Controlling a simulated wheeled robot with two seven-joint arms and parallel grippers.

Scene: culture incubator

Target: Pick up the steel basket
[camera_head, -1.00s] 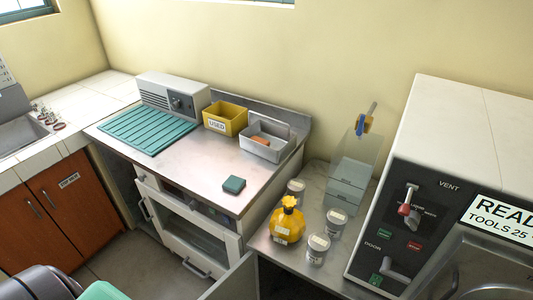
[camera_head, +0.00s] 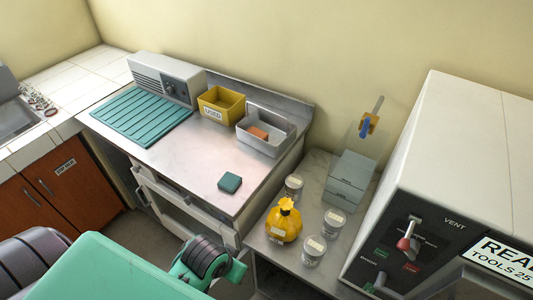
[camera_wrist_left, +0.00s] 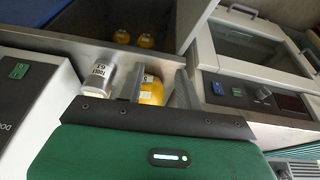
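The steel basket (camera_head: 263,147) is an open grey metal box on the steel counter at the back. An orange block (camera_head: 258,133) lies inside it. It stands beside a yellow bin marked USED (camera_head: 213,114) and is not recognisable in the left wrist view. My left arm reaches in at the bottom of the head view, well short of the basket, and its fingers cannot be made out there. In the left wrist view my left gripper (camera_wrist_left: 160,88) has its two fingers apart, with a yellow bottle (camera_wrist_left: 151,92) showing beyond the gap. My right gripper is not in view.
A teal block (camera_head: 230,182) lies on the counter front, a teal ribbed mat (camera_head: 140,115) at left. A yellow bottle (camera_head: 284,222) and several lidded jars stand on the lower shelf. A grey machine (camera_head: 410,230) is at right. Mid-counter is clear.

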